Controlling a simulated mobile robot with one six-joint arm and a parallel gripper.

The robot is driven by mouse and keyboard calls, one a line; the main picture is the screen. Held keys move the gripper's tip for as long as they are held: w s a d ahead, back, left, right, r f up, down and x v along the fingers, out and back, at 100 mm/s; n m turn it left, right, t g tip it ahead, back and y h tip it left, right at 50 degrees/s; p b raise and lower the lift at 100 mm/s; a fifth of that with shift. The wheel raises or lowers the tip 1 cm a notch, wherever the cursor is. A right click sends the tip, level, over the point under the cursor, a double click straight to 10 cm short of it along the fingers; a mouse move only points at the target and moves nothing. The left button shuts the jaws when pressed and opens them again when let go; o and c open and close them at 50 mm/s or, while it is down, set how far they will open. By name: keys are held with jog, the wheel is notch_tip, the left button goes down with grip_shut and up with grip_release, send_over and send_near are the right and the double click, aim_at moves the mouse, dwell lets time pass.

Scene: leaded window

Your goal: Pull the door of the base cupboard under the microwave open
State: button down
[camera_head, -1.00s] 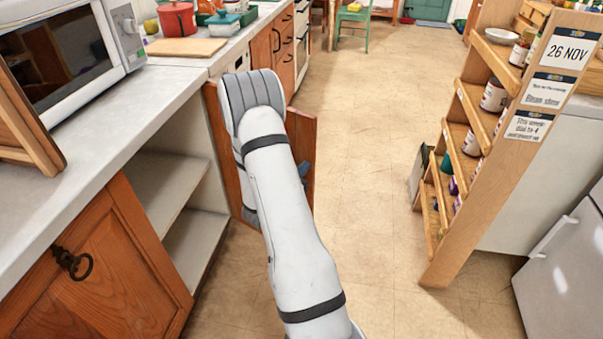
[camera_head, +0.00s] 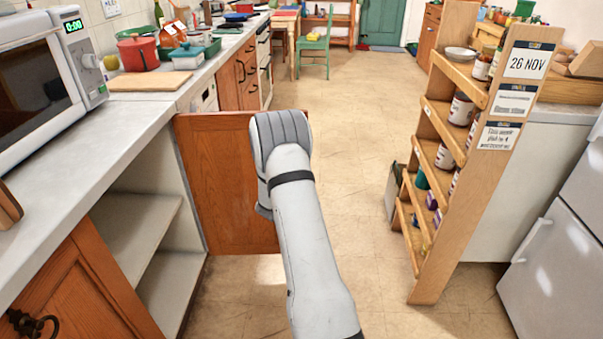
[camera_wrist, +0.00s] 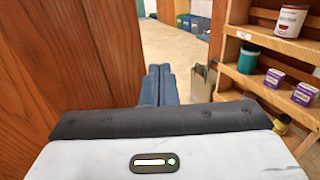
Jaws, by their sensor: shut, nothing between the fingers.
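The base cupboard door (camera_head: 222,180) under the microwave (camera_head: 38,75) stands swung out into the aisle, roughly square to the counter front. Its hinge side is at the far edge of the opening, and the pale shelves (camera_head: 135,225) inside are exposed. My arm hides the door's free edge in the head view. In the wrist view the wooden door (camera_wrist: 75,60) fills the left side. My gripper (camera_wrist: 158,72) shows there with its blue-grey fingers together, empty, just right of the door. Whether it touches the door cannot be told.
A second cupboard door with a ring handle (camera_head: 75,285) is closed at the near left. A wooden shelf rack (camera_head: 455,190) with cans stands to the right, before a fridge (camera_head: 560,260). The floor (camera_head: 340,130) between is clear.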

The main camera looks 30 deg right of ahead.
jog(key=shift+a, duration=0.1)
jog(key=s+a, duration=0.6)
jog(key=s, duration=0.6)
jog(key=shift+s+a, duration=0.15)
jog(key=shift+a, duration=0.15)
jog(key=s+a+r+m+g+y+p, duration=0.35)
jog(key=s+r+m+g+p, duration=0.7)
jog(key=s+r+m, duration=0.75)
jog(key=s+a+r+m+t+y+p, duration=0.2)
jog(key=a+r+y, duration=0.4)
jog(key=a, duration=0.5)
jog(key=s+a+r+m+t+y+p, duration=0.2)
jog(key=s+a+r+m+y+p, duration=0.2)
jog(key=a+r, duration=0.4)
jog(key=s+a+y+p, duration=0.1)
jog(key=a+y+p, duration=0.1)
jog(key=a, duration=0.1)
jog(key=shift+s+a+r, duration=0.15)
jog(key=shift+r, duration=0.15)
